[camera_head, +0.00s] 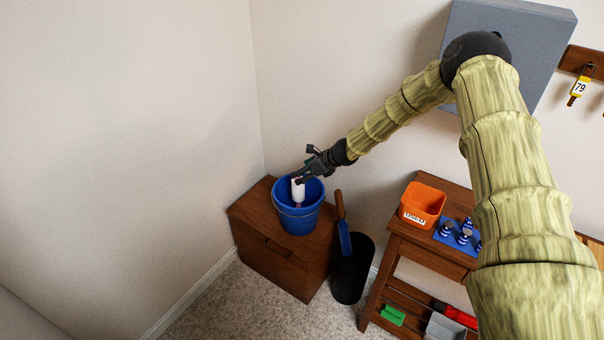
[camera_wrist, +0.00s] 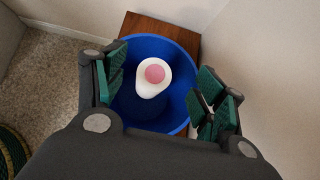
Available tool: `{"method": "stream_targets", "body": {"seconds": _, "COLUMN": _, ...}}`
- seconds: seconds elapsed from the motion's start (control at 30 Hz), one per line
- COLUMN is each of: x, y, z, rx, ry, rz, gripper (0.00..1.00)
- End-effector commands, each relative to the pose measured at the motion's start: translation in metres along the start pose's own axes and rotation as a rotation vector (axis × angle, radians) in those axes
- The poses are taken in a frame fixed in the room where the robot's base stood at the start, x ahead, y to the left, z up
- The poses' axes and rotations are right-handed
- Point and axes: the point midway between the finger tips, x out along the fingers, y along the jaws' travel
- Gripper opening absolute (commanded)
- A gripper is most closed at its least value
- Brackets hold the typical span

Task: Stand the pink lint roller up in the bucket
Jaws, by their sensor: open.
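The blue bucket (camera_head: 298,220) stands on the brown wooden cabinet. The lint roller (camera_head: 298,190) is inside it, looking about upright, with its white roll up and a little pink showing below. In the wrist view its white top with a round pink end (camera_wrist: 155,74) shows inside the bucket (camera_wrist: 184,72); its lower part is hidden. My gripper (camera_head: 302,178) is just over the bucket's mouth. In the wrist view my gripper's green-padded fingers (camera_wrist: 160,92) are spread wide, one on each side of the roller, with clear gaps.
The wooden cabinet (camera_head: 265,254) stands in the wall corner. A wooden stand on the right holds an orange box (camera_head: 422,203). A grey wall box (camera_head: 520,50) is near my arm.

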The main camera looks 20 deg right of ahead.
Motion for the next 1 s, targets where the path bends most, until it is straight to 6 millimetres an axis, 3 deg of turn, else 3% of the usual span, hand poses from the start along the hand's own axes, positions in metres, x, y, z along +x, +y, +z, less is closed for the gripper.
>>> {"method": "stream_targets", "body": {"seconds": 0.5, "x": -0.077, "y": 0.000, "z": 0.001, "rx": -0.001, "ry": -0.002, "rz": 0.001, "gripper": 0.70}}
{"method": "stream_targets", "body": {"seconds": 0.73, "x": -0.096, "y": 0.000, "z": 0.000, "rx": -0.001, "ry": -0.001, "rz": 0.001, "gripper": 0.70}}
{"method": "stream_targets", "body": {"seconds": 1.0, "x": -0.101, "y": 0.001, "z": 0.000, "rx": -0.001, "ry": -0.001, "rz": 0.002, "gripper": 0.70}}
